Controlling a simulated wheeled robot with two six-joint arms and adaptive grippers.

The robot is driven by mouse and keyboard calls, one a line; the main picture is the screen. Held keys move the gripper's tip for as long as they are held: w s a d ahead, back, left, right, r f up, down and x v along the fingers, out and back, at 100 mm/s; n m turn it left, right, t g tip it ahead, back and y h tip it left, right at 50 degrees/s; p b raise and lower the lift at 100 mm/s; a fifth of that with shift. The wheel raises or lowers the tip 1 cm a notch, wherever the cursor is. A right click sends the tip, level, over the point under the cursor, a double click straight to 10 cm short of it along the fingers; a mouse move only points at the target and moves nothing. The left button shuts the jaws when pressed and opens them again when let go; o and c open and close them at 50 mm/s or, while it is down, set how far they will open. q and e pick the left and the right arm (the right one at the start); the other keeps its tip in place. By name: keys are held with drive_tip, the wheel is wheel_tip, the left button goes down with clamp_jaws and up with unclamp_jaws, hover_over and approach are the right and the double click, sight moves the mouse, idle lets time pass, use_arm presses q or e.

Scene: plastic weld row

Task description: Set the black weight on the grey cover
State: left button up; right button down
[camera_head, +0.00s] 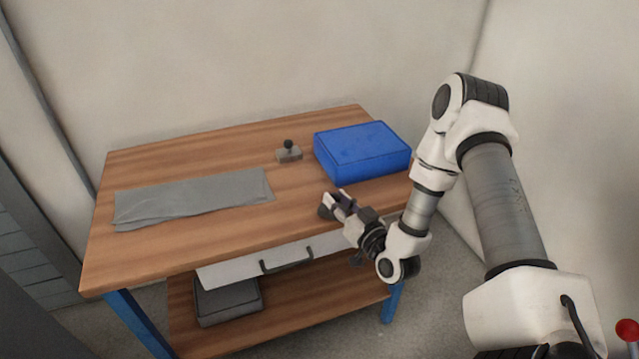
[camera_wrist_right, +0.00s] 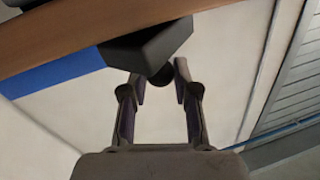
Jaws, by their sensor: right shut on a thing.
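The black weight (camera_wrist_right: 150,44) is a dark block with a round knob, seen in the right wrist view. My right gripper (camera_wrist_right: 162,80) is shut on its knob. In the head view my right gripper (camera_head: 335,201) is at the front right of the bench, with the dark weight (camera_head: 325,212) mostly hidden at its fingertips. I cannot tell whether the weight touches the wood. The grey cover (camera_head: 190,196) lies flat on the left half of the bench, well left of the gripper. My left gripper is not in view.
A blue box (camera_head: 362,152) stands at the right of the wooden bench (camera_head: 150,262). A small grey block with a dark knob (camera_head: 289,153) sits left of it. Bare wood lies between cover and gripper. A drawer handle (camera_head: 286,261) is below the front edge; a dark case (camera_head: 227,301) is on the lower shelf.

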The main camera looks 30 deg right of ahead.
drive_tip(key=w, duration=0.4)
drive_tip(key=w+p, duration=0.1)
drive_tip(key=w, duration=0.3)
drive_tip(key=shift+w+d+r, duration=0.1)
drive_tip(key=shift+d+r, duration=0.05)
drive_tip(key=shift+w, duration=0.15)
drive_tip(key=shift+f+b, duration=0.35)
drive_tip(key=c, duration=0.9)
unclamp_jaws()
drive_tip(key=shift+o, duration=0.2)
